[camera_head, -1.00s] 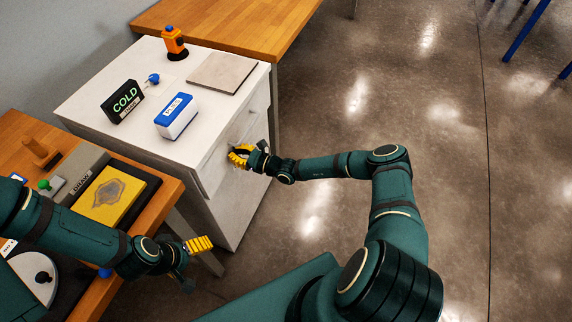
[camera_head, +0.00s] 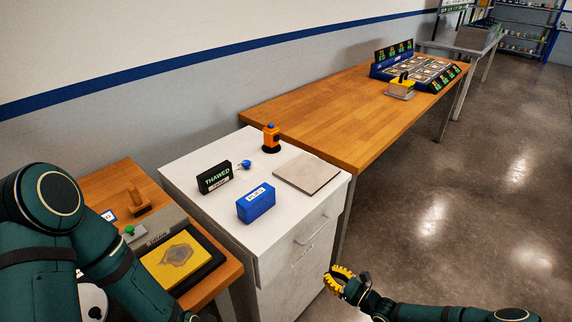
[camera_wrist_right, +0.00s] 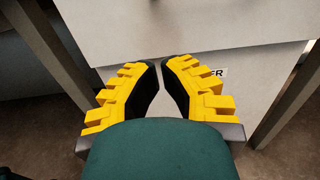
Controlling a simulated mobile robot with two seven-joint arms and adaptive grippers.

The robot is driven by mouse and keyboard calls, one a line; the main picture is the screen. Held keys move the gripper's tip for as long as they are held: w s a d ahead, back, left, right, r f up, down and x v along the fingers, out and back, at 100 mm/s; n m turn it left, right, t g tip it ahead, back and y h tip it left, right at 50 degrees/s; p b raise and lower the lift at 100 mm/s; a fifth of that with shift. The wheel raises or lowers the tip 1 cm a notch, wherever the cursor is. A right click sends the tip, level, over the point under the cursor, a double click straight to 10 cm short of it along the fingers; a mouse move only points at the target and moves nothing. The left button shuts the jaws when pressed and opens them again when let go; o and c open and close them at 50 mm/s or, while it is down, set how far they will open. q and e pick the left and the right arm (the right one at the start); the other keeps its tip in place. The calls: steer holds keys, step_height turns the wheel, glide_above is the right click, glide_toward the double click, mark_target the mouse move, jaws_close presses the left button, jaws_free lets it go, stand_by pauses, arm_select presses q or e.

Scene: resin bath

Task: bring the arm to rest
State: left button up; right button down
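In the head view my right gripper (camera_head: 347,283) is low in the picture, in front of the white cabinet (camera_head: 275,273). Its yellow-backed fingers hold nothing. In the right wrist view the fingertips of this gripper (camera_wrist_right: 161,64) nearly meet, with a pale cabinet front and part of a label beyond them. My left arm (camera_head: 70,235) comes in at the left over the near wooden bench. Its gripper lies outside the head view.
On the cabinet are a sign reading THAWED (camera_head: 214,177), a blue box (camera_head: 256,203), an orange device (camera_head: 271,138) and a flat grey plate (camera_head: 308,174). The near bench bears a yellow plate (camera_head: 177,257). A long wooden table (camera_head: 340,115) stands behind. Floor at right is clear.

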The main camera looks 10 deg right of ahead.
steer(key=s+a+n+g+h, duration=0.1)
steer(key=s+a+n+g, duration=1.2)
steer(key=s+a+n, duration=0.1)
steer(key=s+d+r+n+t+h, duration=0.1)
steer(key=s+d+r+n+h, duration=0.2)
steer(key=n, duration=0.9)
steer(key=s+r+h, duration=0.3)
steer(key=h, duration=0.1)
steer(key=shift+s+r, duration=0.35)
